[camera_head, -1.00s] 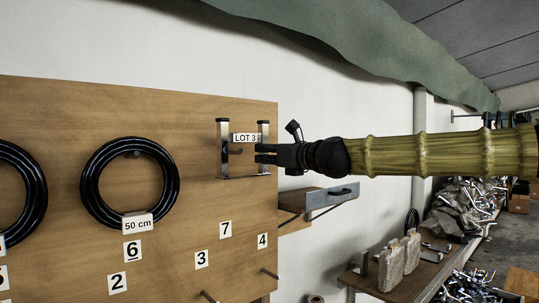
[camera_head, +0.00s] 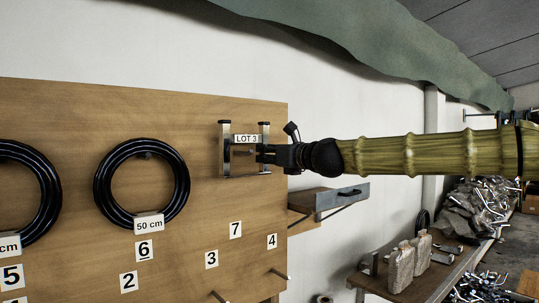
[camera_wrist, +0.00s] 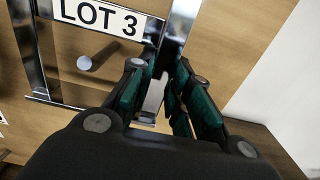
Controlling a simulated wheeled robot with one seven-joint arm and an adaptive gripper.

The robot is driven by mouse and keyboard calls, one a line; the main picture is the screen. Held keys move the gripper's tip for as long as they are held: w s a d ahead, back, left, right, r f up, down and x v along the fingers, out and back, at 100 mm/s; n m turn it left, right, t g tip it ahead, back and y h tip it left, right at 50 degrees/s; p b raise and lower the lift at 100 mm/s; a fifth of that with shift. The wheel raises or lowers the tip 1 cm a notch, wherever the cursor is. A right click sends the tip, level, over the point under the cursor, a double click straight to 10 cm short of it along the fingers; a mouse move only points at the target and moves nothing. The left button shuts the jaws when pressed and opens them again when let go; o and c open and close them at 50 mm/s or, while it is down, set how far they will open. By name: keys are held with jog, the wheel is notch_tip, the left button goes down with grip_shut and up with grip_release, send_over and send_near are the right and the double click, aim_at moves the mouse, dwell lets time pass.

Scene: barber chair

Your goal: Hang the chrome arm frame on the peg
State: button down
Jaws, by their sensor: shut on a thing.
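The chrome arm frame (camera_head: 223,150) is an upright U of shiny bars with dark caps on its uprights and a "LOT 3" label across it. It is held upright in front of the wooden board. My gripper (camera_head: 260,152) is shut on its right upright; the fingers also show around that bar in the wrist view (camera_wrist: 160,78). The left bar of the frame (camera_wrist: 28,48) shows in the wrist view. A grey peg (camera_wrist: 98,56) appears within the frame's outline, just below the label. I cannot tell whether frame and peg touch.
The wooden board (camera_head: 75,110) carries black coiled hoops (camera_head: 103,190), number tags and lower pegs (camera_head: 280,273). A small grey-fronted shelf (camera_head: 342,197) juts out right of the board, below my arm. A cluttered bench (camera_head: 430,275) stands at lower right.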

jog(key=shift+w+a+r, duration=0.1)
jog(key=shift+w+a, duration=0.1)
jog(key=shift+w, duration=0.05)
jog(key=shift+f+b, duration=0.8)
jog(key=shift+f, duration=0.15)
jog(key=c, duration=1.2)
grip_release()
jog(key=shift+c, duration=0.2)
jog(key=shift+f, duration=0.1)
jog(key=shift+f, duration=0.1)
